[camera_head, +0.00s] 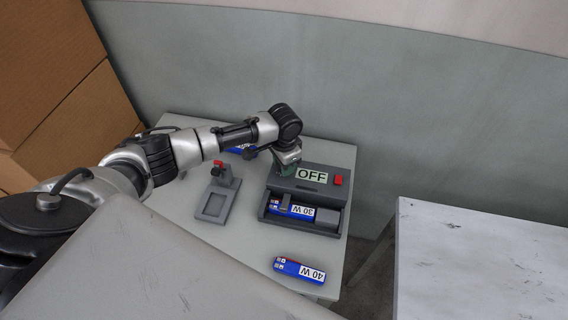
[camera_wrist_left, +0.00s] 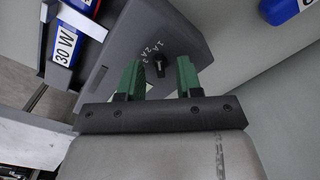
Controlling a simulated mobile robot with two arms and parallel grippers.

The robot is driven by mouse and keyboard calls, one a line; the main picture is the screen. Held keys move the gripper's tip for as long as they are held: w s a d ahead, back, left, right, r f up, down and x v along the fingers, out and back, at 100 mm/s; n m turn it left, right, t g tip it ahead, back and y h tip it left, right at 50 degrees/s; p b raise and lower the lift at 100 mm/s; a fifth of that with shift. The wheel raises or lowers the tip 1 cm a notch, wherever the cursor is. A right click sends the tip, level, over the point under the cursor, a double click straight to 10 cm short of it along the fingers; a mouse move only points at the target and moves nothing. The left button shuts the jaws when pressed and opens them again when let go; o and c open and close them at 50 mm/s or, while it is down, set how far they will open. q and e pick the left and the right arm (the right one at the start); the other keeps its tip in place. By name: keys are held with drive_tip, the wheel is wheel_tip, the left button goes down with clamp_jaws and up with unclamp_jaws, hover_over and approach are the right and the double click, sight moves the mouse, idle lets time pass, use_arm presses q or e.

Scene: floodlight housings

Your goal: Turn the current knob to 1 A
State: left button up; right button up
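The current knob (camera_wrist_left: 159,66) is a small black knob on the grey power unit, with white scale marks beside it in the left wrist view. The power unit (camera_head: 343,161) stands on the table and its display reads OFF. My left gripper (camera_wrist_left: 160,72) has green fingers, open, one on each side of the knob with gaps visible. Whether the fingers touch the knob cannot be told. In the head view my left gripper (camera_head: 286,168) is at the unit's left back part and hides the knob. My right gripper is not in view.
A blue 30 W module (camera_head: 293,209) lies in the unit's front bay. A blue 40 W module (camera_head: 299,270) lies near the table's front edge. A grey fixture with a red clamp (camera_head: 218,168) stands left of the unit. A red button (camera_head: 338,180) sits beside the display.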

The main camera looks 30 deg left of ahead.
use_arm(q)
wheel_tip(320, 180, up, 10)
drive_tip(key=b, duration=0.1)
drive_tip(key=shift+r, duration=0.2)
drive_tip(key=shift+f, duration=0.1)
idle(0.4)
